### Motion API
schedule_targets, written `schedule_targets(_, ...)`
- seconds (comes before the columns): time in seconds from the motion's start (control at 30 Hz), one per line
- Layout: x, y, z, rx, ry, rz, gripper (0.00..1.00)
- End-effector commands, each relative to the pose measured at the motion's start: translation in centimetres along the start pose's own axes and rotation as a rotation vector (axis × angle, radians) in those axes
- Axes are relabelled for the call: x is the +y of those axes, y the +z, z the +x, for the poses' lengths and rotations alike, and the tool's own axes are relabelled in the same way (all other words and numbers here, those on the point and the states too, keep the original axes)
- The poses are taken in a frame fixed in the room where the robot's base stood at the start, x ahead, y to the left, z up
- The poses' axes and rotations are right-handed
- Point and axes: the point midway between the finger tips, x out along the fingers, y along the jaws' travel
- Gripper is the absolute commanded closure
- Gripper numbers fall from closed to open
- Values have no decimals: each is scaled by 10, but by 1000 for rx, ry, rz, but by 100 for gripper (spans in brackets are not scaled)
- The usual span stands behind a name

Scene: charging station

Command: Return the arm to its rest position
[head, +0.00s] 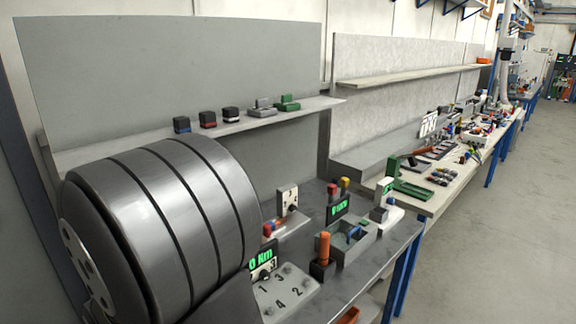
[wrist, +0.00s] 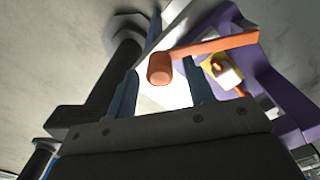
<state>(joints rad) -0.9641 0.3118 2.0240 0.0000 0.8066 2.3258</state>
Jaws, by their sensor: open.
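My gripper (wrist: 161,66) shows in the wrist view with its two blue-grey fingers apart and nothing held between them. An orange rounded bar end shows beyond the fingertips; I cannot tell how far off it is. My gripper cannot be made out in the head view. There, a big dark grey rounded part of my arm fills the lower left and hides the near left of the bench (head: 375,262).
The bench bears a numbered plate (head: 270,299), an orange-handled tool (head: 325,247) upright in a black holder, a grey tray (head: 352,252) and a green display (head: 337,209). Several small blocks sit on the shelf (head: 228,126) behind. The floor (head: 500,235) at right is clear.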

Motion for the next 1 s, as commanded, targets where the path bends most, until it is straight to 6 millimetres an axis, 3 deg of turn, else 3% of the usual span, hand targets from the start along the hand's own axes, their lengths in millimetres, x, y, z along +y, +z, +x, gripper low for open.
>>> schedule_targets(0.83,0,0,-164,-4,-4,0,52)
schedule_targets(1.0,1,-1,-126,4,4,0,52)
